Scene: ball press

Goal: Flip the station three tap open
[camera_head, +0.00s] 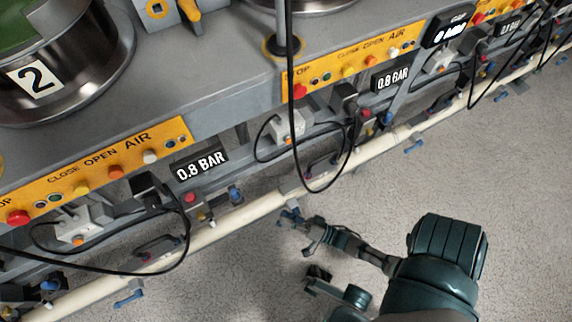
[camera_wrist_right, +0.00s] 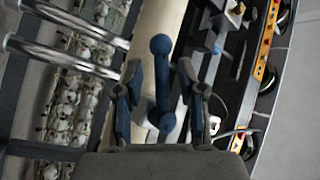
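My right gripper (camera_head: 289,217) is at the cream pipe, at the lower edge of the stations. In the right wrist view, its two fingers (camera_wrist_right: 160,98) are open, one on each side of a blue tap handle (camera_wrist_right: 161,75). The handle has a round knob at each end and stands clear of both fingers, over the cream pipe (camera_wrist_right: 152,45). No station number shows at this tap. What looks like my left gripper (camera_head: 318,280) is low in the head view, beside the right arm and away from the pipe; its opening is unclear.
A vessel marked 2 (camera_head: 38,78) stands at upper left. Yellow AIR panels (camera_head: 100,165) and 0.8 BAR displays (camera_head: 201,164) line the stations. Black cables (camera_head: 292,130) hang near the pipe. Other blue taps (camera_head: 129,298) (camera_head: 413,146) sit along it. The grey floor (camera_head: 510,180) is clear.

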